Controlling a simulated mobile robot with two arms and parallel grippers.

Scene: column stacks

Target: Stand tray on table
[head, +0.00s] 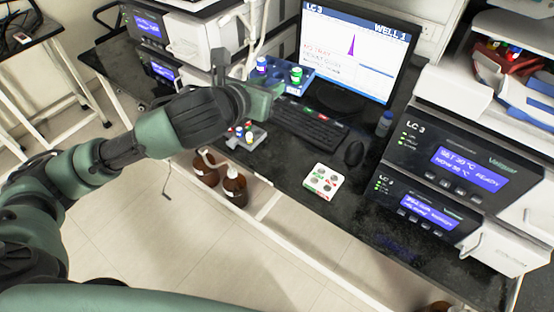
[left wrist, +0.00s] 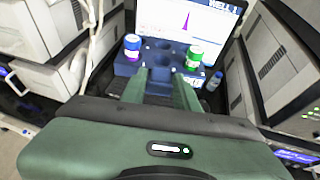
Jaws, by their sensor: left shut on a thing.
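A blue tray (head: 319,79) with holes is in my left gripper (head: 277,89), held in front of the monitor. It carries a blue-capped vial (head: 262,64) and a green-capped vial (head: 297,74), both about upright. In the left wrist view the two fingers (left wrist: 163,88) close on the near side of the tray (left wrist: 122,68), between the vials. The table (head: 283,178) is a black bench top below the tray. The tray looks raised above it, though my gripper hides part of the space beneath. My right gripper is out of view.
A small grey rack with vials (head: 238,142) and a white block with round wells (head: 323,181) sit near the front edge. LC instruments (head: 460,150) fill the right. Brown bottles (head: 235,187) stand below.

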